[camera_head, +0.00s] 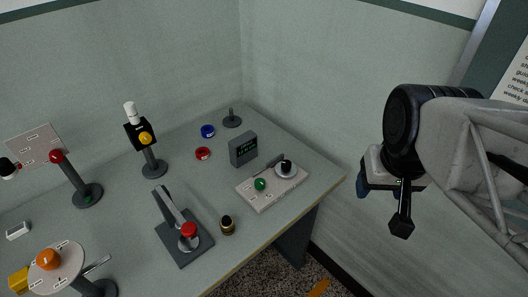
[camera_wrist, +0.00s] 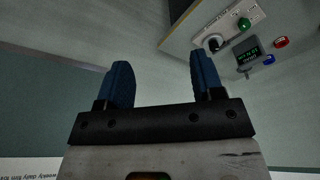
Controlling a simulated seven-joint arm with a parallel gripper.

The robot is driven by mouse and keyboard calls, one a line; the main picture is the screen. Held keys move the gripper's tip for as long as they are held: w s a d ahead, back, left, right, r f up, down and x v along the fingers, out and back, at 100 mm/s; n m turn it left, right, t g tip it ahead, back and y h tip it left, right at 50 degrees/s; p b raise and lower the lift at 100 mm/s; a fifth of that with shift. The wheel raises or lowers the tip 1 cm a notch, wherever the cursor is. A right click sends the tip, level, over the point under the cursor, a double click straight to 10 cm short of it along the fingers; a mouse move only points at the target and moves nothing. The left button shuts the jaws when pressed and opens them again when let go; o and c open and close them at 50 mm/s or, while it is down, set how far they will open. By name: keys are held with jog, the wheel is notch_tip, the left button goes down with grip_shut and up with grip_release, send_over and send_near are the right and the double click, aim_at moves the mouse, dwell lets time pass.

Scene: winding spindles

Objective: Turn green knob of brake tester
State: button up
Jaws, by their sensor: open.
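The green knob (camera_head: 260,184) sits on a flat light-grey plate (camera_head: 262,205) at the right end of the table. In the wrist view, the green knob (camera_wrist: 244,24) and the plate (camera_wrist: 212,31) are at the upper right. I take this plate to be the brake tester, but no name is readable. My gripper (camera_head: 381,207) is off the table's right end, well apart from the plate. In the wrist view, its blue fingers (camera_wrist: 161,60) are spread with nothing between them.
A dark box with a green-lit display (camera_head: 243,150) stands behind the plate. A lever stand with a red knob (camera_head: 189,230) and a small dark brass-banded cylinder (camera_head: 227,225) are left of the plate.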

dwell(0.4)
jog(key=n+g, duration=0.3)
jog(key=n, duration=0.4)
send_over(260, 182)
jog(key=f, duration=1.7)
jog(key=shift+s+d+f, duration=0.1)
jog(key=shift+d+f, duration=0.1)
jog(key=shift+d, duration=0.15)
jog(key=shift+a+f, duration=0.35)
jog(key=shift+a, duration=0.05)
jog(key=shift+f, duration=0.15)
jog(key=shift+f, duration=3.75)
